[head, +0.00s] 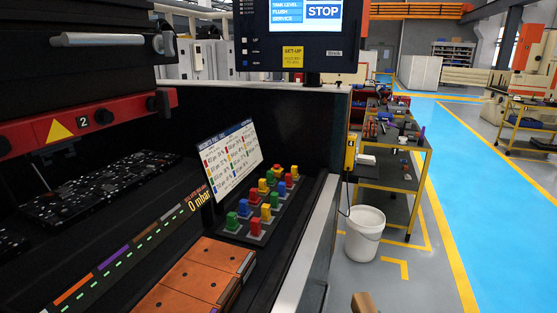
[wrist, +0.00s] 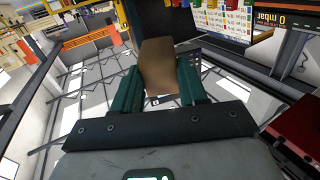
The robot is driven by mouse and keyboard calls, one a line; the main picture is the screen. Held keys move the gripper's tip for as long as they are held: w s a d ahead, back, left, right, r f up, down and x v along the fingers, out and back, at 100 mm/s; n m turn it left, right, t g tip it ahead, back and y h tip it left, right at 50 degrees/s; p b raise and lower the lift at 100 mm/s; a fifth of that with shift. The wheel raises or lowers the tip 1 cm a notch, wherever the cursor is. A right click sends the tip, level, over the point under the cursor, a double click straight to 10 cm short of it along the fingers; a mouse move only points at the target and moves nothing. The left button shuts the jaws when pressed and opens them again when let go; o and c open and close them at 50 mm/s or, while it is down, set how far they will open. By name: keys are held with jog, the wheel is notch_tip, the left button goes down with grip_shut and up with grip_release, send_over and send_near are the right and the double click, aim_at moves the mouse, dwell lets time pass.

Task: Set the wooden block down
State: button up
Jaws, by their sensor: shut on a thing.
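The wooden block (wrist: 157,52) is brown and sits between the two teal fingers of my gripper (wrist: 158,80) in the wrist view. My gripper is shut on it, and the block sticks out beyond the fingertips. In the head view a brown end of the block (head: 363,303) shows at the bottom edge, right of the machine's pale front rail; the rest of it and my gripper are out of that picture. The block appears held in the air, touching no surface that I can see.
Orange-brown copper plates (head: 207,272) lie on the machine's dark bed. Behind them stands a rack of coloured electrode holders (head: 257,228) beside a tilted chart (head: 231,160). A white bucket (head: 365,234) and a yellow-framed cart (head: 410,186) stand on the right. Blue floor (head: 500,200) is clear.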

jog(key=s+f+m+h, duration=0.1)
jog(key=s+f, duration=1.2)
jog(key=shift+s+a+h, duration=0.15)
jog(key=shift+a+h, duration=0.05)
jog(key=shift+h, duration=0.2)
